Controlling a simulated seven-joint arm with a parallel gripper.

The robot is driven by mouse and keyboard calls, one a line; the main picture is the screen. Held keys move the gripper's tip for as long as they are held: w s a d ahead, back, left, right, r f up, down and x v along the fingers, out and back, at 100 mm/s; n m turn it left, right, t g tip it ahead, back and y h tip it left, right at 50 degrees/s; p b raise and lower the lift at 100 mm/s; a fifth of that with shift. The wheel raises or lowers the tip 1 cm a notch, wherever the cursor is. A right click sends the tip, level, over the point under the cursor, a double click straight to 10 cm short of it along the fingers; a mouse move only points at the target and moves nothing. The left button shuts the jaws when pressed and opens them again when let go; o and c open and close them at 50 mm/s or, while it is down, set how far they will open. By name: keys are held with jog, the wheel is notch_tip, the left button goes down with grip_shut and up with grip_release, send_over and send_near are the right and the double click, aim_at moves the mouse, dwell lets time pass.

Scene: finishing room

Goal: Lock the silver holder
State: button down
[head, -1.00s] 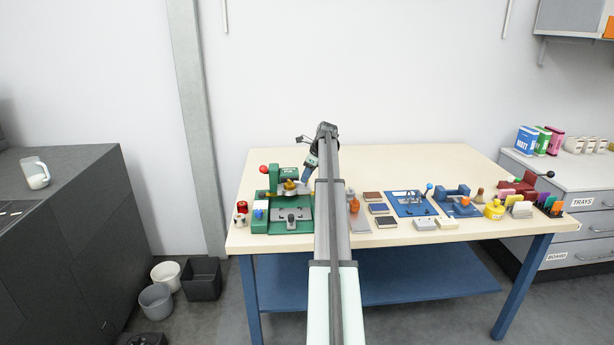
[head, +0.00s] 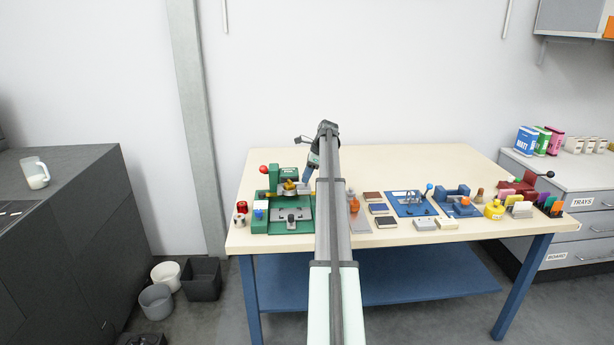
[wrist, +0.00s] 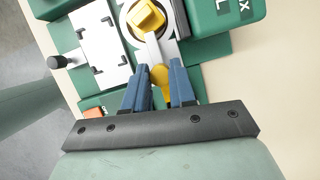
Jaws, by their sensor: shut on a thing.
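The silver holder (wrist: 154,46) shows in the wrist view as a ring with a flat arm, set around a yellow block (wrist: 147,15). The arm ends in a yellow knob (wrist: 160,77). My gripper (wrist: 163,72) has its blue fingers on either side of this knob and is shut on it. In the head view, my gripper (head: 309,178) reaches down at the right side of the green fixture (head: 275,177) that carries the holder. My arm hides part of the area to the right. Whether the holder is locked cannot be told.
A silver plate (wrist: 103,48) and a black knob (wrist: 54,62) lie left of the holder in the wrist view. A red ball knob (head: 263,169) sticks out left of the fixture. Blue fixtures (head: 405,208) and small blocks stand to the right. The table's back (head: 400,160) is clear.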

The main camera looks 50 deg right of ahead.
jog(key=c, duration=0.9)
grip_release()
jog(key=v, duration=1.4)
jog(key=shift+a, duration=0.1)
jog(key=shift+f, duration=0.1)
